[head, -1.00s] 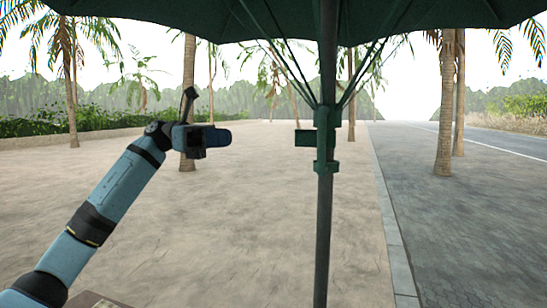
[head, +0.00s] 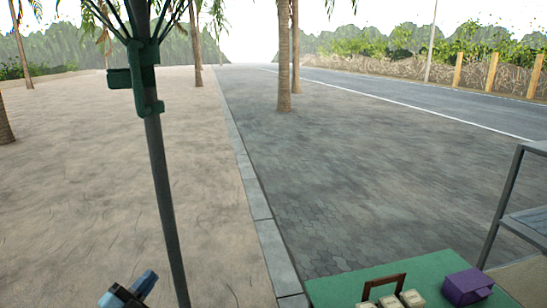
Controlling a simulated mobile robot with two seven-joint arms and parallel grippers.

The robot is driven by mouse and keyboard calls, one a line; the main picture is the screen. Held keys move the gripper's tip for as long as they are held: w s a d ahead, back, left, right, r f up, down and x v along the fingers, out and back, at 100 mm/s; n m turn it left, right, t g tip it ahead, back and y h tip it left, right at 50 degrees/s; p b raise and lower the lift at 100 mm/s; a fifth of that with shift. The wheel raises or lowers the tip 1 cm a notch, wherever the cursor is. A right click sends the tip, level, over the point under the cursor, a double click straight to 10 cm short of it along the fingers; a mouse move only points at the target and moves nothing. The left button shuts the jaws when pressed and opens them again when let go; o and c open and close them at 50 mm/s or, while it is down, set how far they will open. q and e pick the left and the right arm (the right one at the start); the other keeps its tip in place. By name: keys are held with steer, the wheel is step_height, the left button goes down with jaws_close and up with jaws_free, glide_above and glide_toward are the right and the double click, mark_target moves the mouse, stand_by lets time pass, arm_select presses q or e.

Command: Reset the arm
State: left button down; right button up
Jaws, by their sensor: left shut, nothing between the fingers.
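My left gripper (head: 128,291) shows only in part at the bottom left edge of the head view, as a small blue and black piece. It is shut and holds nothing, and it appears just left of the umbrella pole (head: 163,185). The rest of the left arm is out of the picture. My right gripper and arm are not in view.
The pole carries a green crank housing (head: 145,78). A green-topped table (head: 340,291) at the bottom right holds a purple box (head: 466,287), several pale blocks (head: 411,298) and a brown frame (head: 384,284). A grey metal rack (head: 498,207) stands at right. Sand and paving lie open beyond.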

arm_select(q)
steer(key=s+d+f+n+g+y, duration=0.4)
steer(key=s+f+n, duration=0.4)
steer(key=s+f, duration=0.45)
steer(key=s+d+f+n+g+y, duration=0.4)
steer(key=s+f+n, duration=0.3)
steer(key=s+f, duration=0.55)
step_height(320, 180, up, 12)
steer(key=s+p, duration=0.1)
steer(key=p, duration=1.4)
steer(key=shift+s+d+r+p, duration=0.15)
steer(key=shift+s+d+p, duration=0.1)
steer(key=shift+p, duration=0.1)
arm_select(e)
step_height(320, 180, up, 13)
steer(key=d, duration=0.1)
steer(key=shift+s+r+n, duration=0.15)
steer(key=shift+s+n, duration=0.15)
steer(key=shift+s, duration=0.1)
arm_select(q)
steer(key=shift+a, duration=0.1)
